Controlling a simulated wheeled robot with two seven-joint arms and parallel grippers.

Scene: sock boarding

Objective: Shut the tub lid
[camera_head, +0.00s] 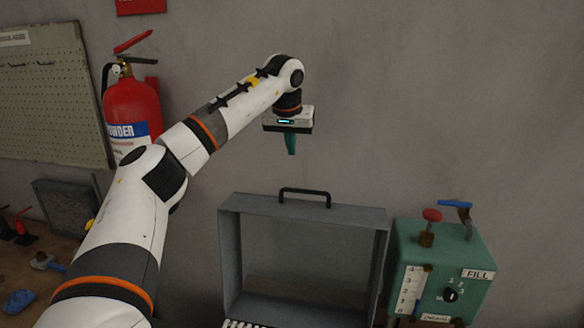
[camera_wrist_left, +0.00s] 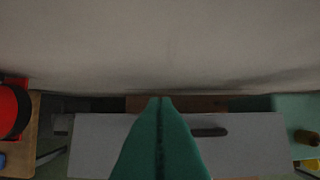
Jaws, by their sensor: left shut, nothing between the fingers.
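The tub lid (camera_head: 350,214) is a grey, shallow, box-like cover. It stands raised and open, its hollow inner side facing me, with a black handle (camera_head: 305,191) on its top edge. My left gripper (camera_head: 291,152) has green fingers that are shut and empty. They point down above the lid's top edge, close to the handle and clear of it. In the left wrist view the fingers (camera_wrist_left: 161,100) hang over the pale lid edge (camera_wrist_left: 95,140), with the dark handle (camera_wrist_left: 210,131) just to their right. The tub below the lid is mostly out of view. My right gripper is not in view.
A green control box (camera_head: 470,245) with valves and a dial stands right of the lid. A red fire extinguisher (camera_head: 132,105) and a pegboard (camera_head: 50,90) are on the left. A wooden bench (camera_head: 60,280) is at lower left.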

